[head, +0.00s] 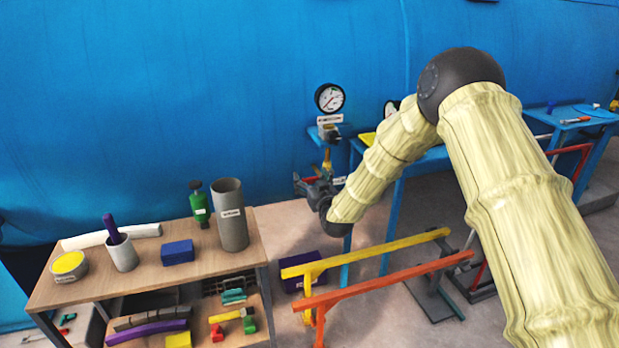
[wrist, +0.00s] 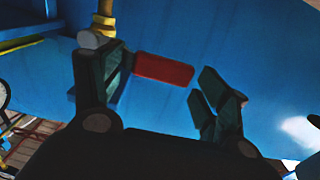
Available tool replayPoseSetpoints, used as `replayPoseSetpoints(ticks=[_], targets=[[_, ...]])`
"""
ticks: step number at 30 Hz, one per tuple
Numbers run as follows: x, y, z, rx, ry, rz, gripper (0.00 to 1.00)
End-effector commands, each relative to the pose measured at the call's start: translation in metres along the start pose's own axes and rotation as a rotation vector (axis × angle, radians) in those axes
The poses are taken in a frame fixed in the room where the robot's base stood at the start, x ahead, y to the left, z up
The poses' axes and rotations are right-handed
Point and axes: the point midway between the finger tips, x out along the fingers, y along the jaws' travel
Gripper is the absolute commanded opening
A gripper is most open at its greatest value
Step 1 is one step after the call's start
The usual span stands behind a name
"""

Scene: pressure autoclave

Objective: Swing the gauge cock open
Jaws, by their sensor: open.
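The gauge cock shows in the wrist view as a brass pipe (wrist: 105,22) with a rounded grey body (wrist: 94,40) and a red lever handle (wrist: 163,69) pointing right. In the head view its yellow-brass stem (head: 327,158) hangs below the pressure gauge (head: 329,98). My gripper (wrist: 164,88) is open, with one finger on each side in the picture. The red handle's free end lies in the gap between the fingers. The left finger overlaps the handle's root and the cock body; contact cannot be told. In the head view my gripper (head: 314,184) is just below the cock, partly hiding it.
The blue vessel wall (head: 150,100) stands close behind the cock. A blue table (head: 393,205) is at right. Yellow (head: 370,252) and orange (head: 390,281) rails stand below. A wooden bench (head: 150,268) at left holds a grey cylinder (head: 231,215) and other items.

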Motion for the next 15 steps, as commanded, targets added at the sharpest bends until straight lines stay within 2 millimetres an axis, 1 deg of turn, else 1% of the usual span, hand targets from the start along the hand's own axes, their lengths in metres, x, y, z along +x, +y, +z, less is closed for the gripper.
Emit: replayPoseSetpoints(ticks=[4, 13, 14, 15], targets=[[0.0079, -0.0004, 0.0003, 0.000, -0.001, 0.000, 0.75], [0.0094, -0.0004, 0.0003, 0.000, -0.001, 0.000, 0.75], [0.0094, -0.0003, 0.0003, 0.000, -0.001, 0.000, 0.71], [0.0094, -0.0003, 0.0003, 0.000, -0.001, 0.000, 0.64]])
